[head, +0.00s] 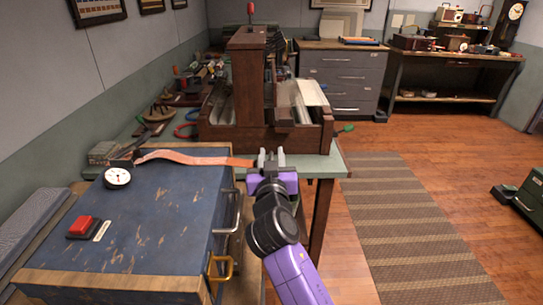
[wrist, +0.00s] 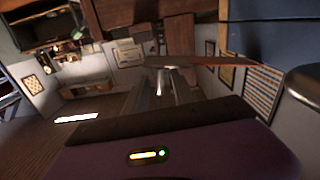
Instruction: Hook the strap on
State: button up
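An orange strap (head: 190,159) runs from the far edge of the blue chest toward the right, and its darker end reaches close to my gripper (head: 271,156). In the wrist view the strap (wrist: 225,61) crosses just beyond my fingertips (wrist: 162,77), with a pale end fitting (wrist: 165,61). A small silvery post-like part (wrist: 158,84) shows between my fingers; I cannot tell what it belongs to. The two fingers stand apart with a gap between them, and no clear grip on the strap shows. No hook can be made out for certain.
A wooden machine (head: 247,90) stands on the green table (head: 329,166) behind. Floor at right is clear around a striped rug (head: 405,220).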

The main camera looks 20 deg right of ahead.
jog(key=shift+c, duration=0.4)
grip_shut()
jog(key=shift+d+f, duration=0.1)
jog(key=shift+d, duration=0.05)
dwell(0.8)
